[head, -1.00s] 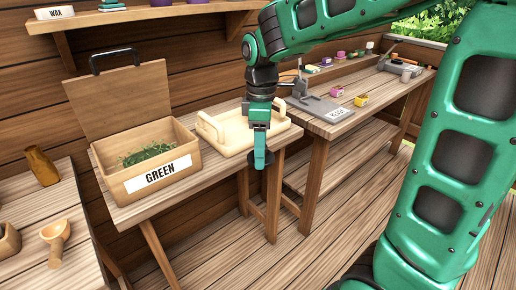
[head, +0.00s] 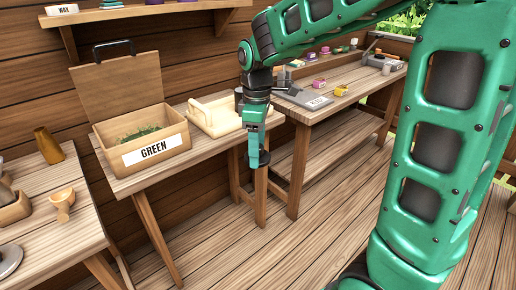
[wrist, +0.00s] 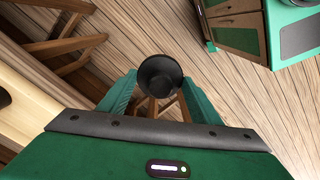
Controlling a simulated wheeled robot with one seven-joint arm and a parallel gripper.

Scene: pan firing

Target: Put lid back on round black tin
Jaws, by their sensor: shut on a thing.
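My gripper (head: 258,160) hangs pointing down in front of the middle table, past its right front corner, over the floor. In the wrist view its two green fingers (wrist: 158,98) are closed on a round black lid (wrist: 160,72), which shows as a dark disc between the fingertips. In the head view the lid is only a small dark shape at the fingertips.
The middle table holds an open wooden box labelled GREEN (head: 157,150) and a pale tray (head: 215,118). A left table carries a wooden scoop (head: 62,204), a brown vessel (head: 48,145) and a grey disc (head: 9,262). A workbench (head: 345,98) stands right. Floor (head: 320,230) is open.

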